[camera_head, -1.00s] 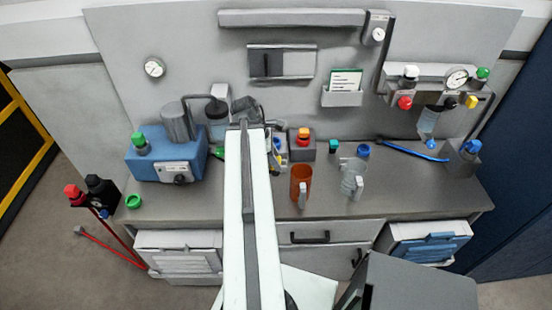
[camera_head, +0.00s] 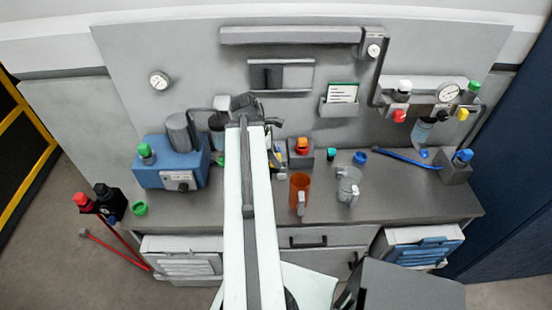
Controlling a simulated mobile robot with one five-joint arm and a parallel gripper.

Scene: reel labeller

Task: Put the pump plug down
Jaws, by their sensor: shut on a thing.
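My arm reaches from the bottom of the picture up to the back of the bench. My gripper (camera_head: 258,108) is at its far end, in front of the grey back panel, and is shut. It is held above the bench, right of the blue pump unit (camera_head: 172,165). The pump plug in its jaws is mostly hidden by the gripper and too small to make out. A grey cylinder stands on the pump unit, and a green-capped part stands at its left.
The grey bench top (camera_head: 400,205) is bare at the front right. An orange mug (camera_head: 299,190) and a clear jug (camera_head: 347,186) stand right of my arm. A green ring (camera_head: 139,208) lies at the front left.

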